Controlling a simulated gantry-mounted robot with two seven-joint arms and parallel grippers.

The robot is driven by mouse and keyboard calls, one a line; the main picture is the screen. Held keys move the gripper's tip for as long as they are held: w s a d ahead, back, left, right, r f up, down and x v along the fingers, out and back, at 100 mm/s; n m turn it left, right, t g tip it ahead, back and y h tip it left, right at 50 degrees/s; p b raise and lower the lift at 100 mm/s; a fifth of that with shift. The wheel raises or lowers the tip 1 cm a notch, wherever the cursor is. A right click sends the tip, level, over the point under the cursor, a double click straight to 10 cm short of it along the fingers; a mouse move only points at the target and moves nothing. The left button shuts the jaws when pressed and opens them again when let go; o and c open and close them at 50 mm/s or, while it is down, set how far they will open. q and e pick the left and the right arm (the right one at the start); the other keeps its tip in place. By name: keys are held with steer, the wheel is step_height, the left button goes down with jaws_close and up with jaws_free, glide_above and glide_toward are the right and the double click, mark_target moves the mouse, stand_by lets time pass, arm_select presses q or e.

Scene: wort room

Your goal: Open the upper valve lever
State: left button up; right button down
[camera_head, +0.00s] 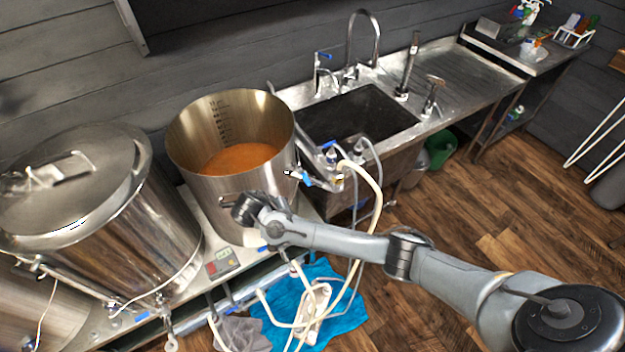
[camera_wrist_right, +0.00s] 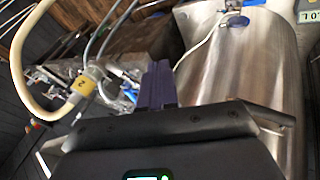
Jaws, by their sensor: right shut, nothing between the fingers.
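The steel kettle (camera_head: 262,185) stands open with brown wort in it. A small blue valve lever (camera_head: 306,181) sits on a fitting high on its right side, by the pale hose. My left gripper is not in view.
A lidded steel vessel (camera_head: 100,250) stands at left. The sink (camera_head: 358,115) and steel counter (camera_head: 455,75) lie behind and right. Hoses (camera_head: 375,190) loop beside the kettle and hang over a blue towel (camera_head: 345,318). The wooden floor at right is mostly clear.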

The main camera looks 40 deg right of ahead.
mark_target(304, 175)
steer(key=w+d+r+t, duration=0.1)
steer(key=w+r, duration=0.4)
steer(key=r, duration=0.2)
steer(key=w+d+f+p, duration=0.1)
steer(key=d+f+p, duration=0.2)
steer(key=d+f, duration=0.4)
steer(key=shift+d, duration=1.25)
steer(key=shift+t, duration=0.3)
